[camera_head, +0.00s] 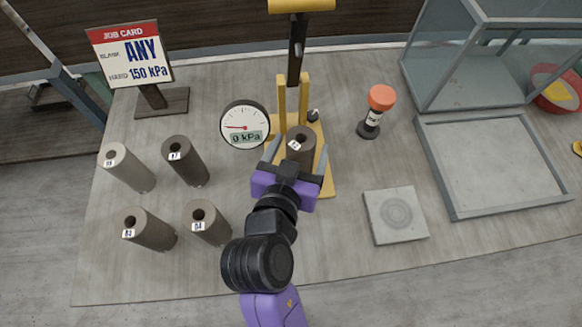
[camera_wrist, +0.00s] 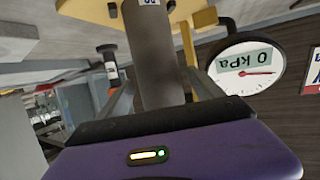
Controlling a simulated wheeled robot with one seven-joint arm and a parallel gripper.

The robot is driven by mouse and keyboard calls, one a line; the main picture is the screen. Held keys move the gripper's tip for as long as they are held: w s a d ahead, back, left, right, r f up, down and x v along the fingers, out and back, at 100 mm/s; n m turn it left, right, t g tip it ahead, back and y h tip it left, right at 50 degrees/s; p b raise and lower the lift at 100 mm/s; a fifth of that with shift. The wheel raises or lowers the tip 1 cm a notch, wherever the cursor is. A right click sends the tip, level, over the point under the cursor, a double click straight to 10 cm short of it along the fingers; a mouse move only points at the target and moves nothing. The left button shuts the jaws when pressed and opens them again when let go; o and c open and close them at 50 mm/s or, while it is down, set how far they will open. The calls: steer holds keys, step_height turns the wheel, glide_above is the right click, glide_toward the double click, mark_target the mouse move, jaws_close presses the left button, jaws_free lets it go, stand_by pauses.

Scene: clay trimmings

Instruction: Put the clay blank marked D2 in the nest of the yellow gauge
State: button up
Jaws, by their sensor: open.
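The yellow gauge (camera_head: 328,187) stands mid-table with its upright posts and raised lever; its round dial (camera_head: 243,125) reads 0 kPa. A dark brown clay blank (camera_head: 302,158) with a hole in its top is upright at the gauge, between the posts and my gripper. It has a small white label too small to read surely. The same blank shows in the wrist view (camera_wrist: 157,65) between the fingers. My gripper (camera_head: 296,163) is open, one finger on each side of this blank. The nest is hidden, so I cannot tell whether the blank is fully seated.
Several other labelled blanks stand at left, among them a paler one (camera_head: 130,168) and a dark one (camera_head: 208,223). A job card (camera_head: 130,55) reads ANY, 150 kPa. An orange-topped item (camera_head: 380,98), a grey slab (camera_head: 395,215) and a grey tray (camera_head: 490,165) are at right.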

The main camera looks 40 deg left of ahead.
steer(key=v, duration=0.8)
steer(key=shift+s+b, duration=0.15)
steer(key=shift+b, duration=0.15)
steer(key=shift+d, duration=0.1)
